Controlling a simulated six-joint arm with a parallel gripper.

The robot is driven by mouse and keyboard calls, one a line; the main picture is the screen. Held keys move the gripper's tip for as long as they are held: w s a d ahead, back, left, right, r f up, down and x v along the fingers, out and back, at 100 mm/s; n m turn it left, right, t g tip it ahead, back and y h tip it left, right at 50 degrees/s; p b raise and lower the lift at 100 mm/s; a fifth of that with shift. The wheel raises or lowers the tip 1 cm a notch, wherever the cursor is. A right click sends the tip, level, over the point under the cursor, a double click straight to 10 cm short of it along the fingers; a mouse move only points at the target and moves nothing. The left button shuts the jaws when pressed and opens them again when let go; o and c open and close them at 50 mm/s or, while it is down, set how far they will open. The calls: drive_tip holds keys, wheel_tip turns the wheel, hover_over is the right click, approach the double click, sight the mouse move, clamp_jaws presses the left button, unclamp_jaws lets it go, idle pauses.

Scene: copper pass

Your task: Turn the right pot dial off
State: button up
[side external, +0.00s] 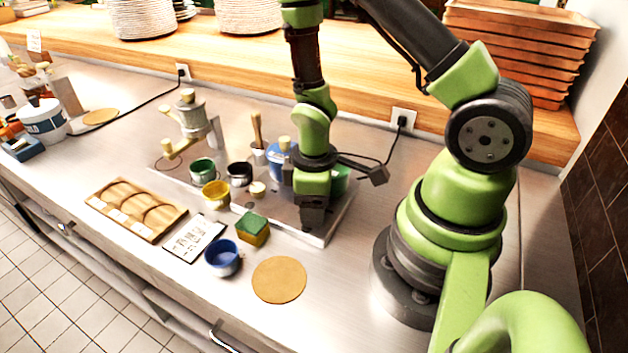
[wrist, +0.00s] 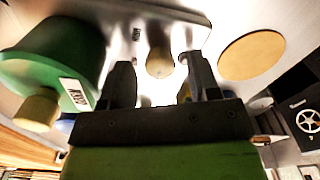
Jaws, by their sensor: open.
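A green pot (wrist: 55,52) with a white label fills the left of the wrist view, with a round tan knob (wrist: 36,110) below it. In the side view a green pot (side external: 341,180) shows partly behind my arm, at the right of the metal cooking unit (side external: 338,222). A round tan dial (wrist: 160,62) on the unit's edge appears between my fingers in the wrist view. My gripper (side external: 312,228) points down at the unit's front right and is open; it also shows in the wrist view (wrist: 160,78). I cannot tell whether the fingers touch the dial. In the side view my gripper hides it.
A round tan mat (side external: 279,280), a blue bowl (side external: 222,258) and a green-and-yellow sponge (side external: 252,229) lie in front. A blue pot (side external: 277,155) stands left of my arm. A wooden tray (side external: 177,219) and several small pots stand further left. The counter right of the mat is clear.

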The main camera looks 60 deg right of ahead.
wheel_tip(320, 180, up, 9)
idle(0.4)
drive_tip(key=shift+r, duration=0.15)
drive_tip(key=s+a+r+m+t, duration=0.1)
drive_tip(key=s+r+m+t, duration=0.1)
drive_tip(key=r, duration=0.4)
drive_tip(key=s+a+r+m+t+y, duration=0.1)
drive_tip(key=s+a+r+m+t, duration=0.1)
drive_tip(key=r, duration=0.4)
drive_tip(key=s+a+r+m+t+y, duration=0.1)
drive_tip(key=s+r+m+t, duration=0.1)
drive_tip(key=r, duration=0.4)
drive_tip(key=m+t, duration=0.1)
drive_tip(key=m, duration=0.1)
drive_tip(key=shift+s+a+r+m, duration=0.15)
drive_tip(key=shift+a+r+m, duration=0.1)
drive_tip(key=shift+a+m, duration=0.05)
